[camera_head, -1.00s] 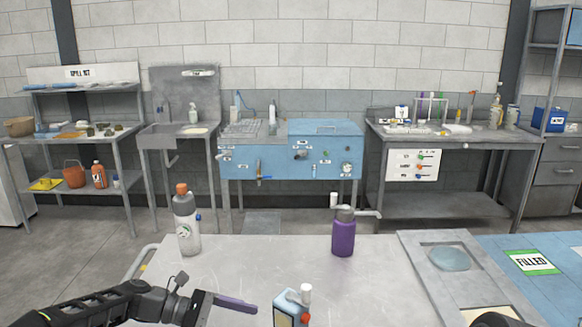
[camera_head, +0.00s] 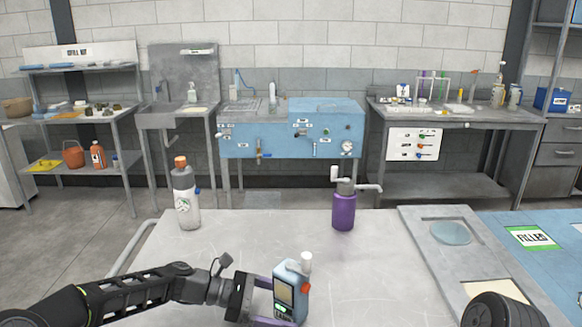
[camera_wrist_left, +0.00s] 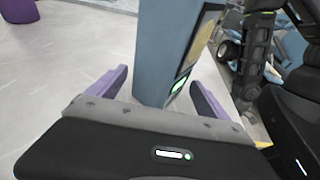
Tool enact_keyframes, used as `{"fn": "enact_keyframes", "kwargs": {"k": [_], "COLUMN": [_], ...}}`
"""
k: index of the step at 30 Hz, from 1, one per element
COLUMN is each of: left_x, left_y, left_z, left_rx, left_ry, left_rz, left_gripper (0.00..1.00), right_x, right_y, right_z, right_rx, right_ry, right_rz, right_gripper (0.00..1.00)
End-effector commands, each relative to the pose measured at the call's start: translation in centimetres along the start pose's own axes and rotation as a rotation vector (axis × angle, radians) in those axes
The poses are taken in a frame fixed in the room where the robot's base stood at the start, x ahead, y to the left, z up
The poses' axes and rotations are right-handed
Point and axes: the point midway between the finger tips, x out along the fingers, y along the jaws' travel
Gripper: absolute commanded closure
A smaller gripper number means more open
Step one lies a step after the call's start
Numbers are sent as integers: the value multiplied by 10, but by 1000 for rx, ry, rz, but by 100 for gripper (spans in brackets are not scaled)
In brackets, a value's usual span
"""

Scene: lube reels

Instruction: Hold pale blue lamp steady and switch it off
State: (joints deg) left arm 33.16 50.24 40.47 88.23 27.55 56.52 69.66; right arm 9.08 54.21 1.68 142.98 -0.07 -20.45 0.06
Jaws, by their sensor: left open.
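The pale blue lamp (camera_head: 286,283) is a boxy unit with a white knob on top, an orange-red patch and a dark panel with a small green light. It stands upright near the front of the grey table. My left gripper (camera_head: 272,303) is open, its purple fingers on either side of the lamp's lower body. In the left wrist view the lamp (camera_wrist_left: 166,45) rises between the two spread fingers (camera_wrist_left: 160,95), with gaps showing beside it. Its green light is visible there. My right gripper is not clearly in view; a dark part of my arm shows at lower right.
On the grey table (camera_head: 250,235), a white bottle with an orange cap (camera_head: 186,205) stands back left and a purple bottle (camera_head: 343,212) back right. The table between is clear.

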Motion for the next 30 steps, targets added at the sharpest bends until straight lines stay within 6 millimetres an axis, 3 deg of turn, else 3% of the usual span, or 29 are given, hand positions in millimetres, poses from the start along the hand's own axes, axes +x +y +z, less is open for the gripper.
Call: {"fn": "enact_keyframes", "kwargs": {"k": [10, 30], "left_x": [2, 2], "left_y": [0, 0], "left_z": [0, 0], "left_rx": [-1, 0], "left_ry": [0, 0], "left_rz": [1, 1], "left_gripper": [11, 64], "right_x": [0, 0], "right_y": [0, 0], "right_z": [0, 0], "right_rx": [0, 0], "right_ry": [0, 0], "right_rz": [0, 0], "right_gripper": [64, 65]}}
